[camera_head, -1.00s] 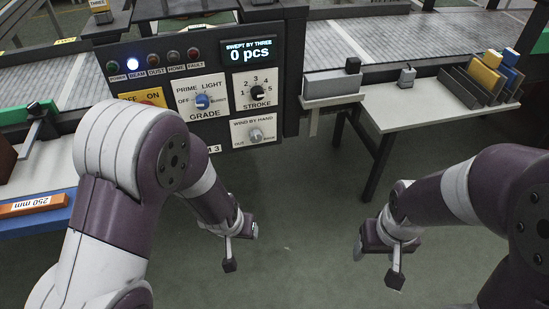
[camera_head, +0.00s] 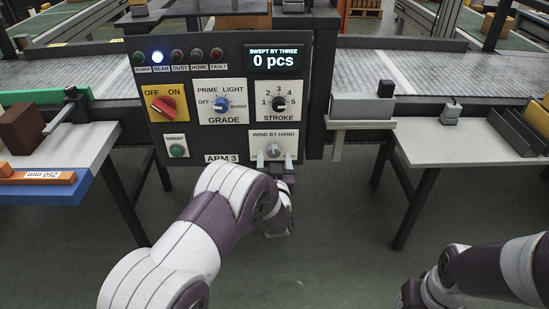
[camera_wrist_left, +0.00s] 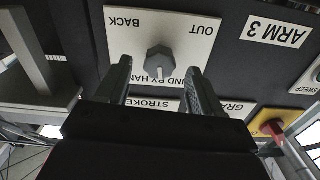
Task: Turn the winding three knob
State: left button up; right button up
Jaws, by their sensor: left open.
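The grey winding knob (camera_head: 273,150) sits on the "WIND BY HAND" plate (camera_head: 288,138), low right on the dark "ARM 3" panel. My left gripper (camera_head: 274,167) is just in front of it and covers part of the plate. In the left wrist view, which is upside down, the knob (camera_wrist_left: 160,60) stands between the two open fingertips (camera_wrist_left: 160,75), with a gap on each side. Its pale mark points towards the "WIND BY HAND" lettering, between "OUT" and "BACK". My right gripper (camera_head: 411,294) is at the lower edge, mostly cut off; its jaws cannot be made out.
A red switch (camera_head: 163,106) and a green sweep button (camera_head: 177,151) are to the left. Side tables (camera_head: 440,146) flank the panel; the floor before it is open.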

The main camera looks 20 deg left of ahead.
pick_arm(q)
jog(key=shift+x, duration=1.3)
jog(key=c, duration=1.1)
jog(key=shift+o, duration=0.2)
jog(key=shift+m, duration=0.3)
jog(key=m+p, duration=0.1)
jog(key=m, duration=0.2)
jog(key=shift+r+m+p, duration=0.1)
jog(key=shift+m+p, duration=0.2)
jog(key=shift+p, duration=0.05)
jog(key=m+p, duration=0.2)
jog(key=m, duration=0.3)
jog(key=m+p, duration=0.2)
jog(key=m, duration=0.3)
jog(key=shift+d+m, duration=0.1)
jog(key=shift+m, duration=0.3)
jog(key=m, duration=0.1)
jog(key=m+p, duration=0.1)
jog(key=m, duration=0.2)
jog(key=shift+f+m, duration=0.25)
jog(key=shift+m, duration=0.05)
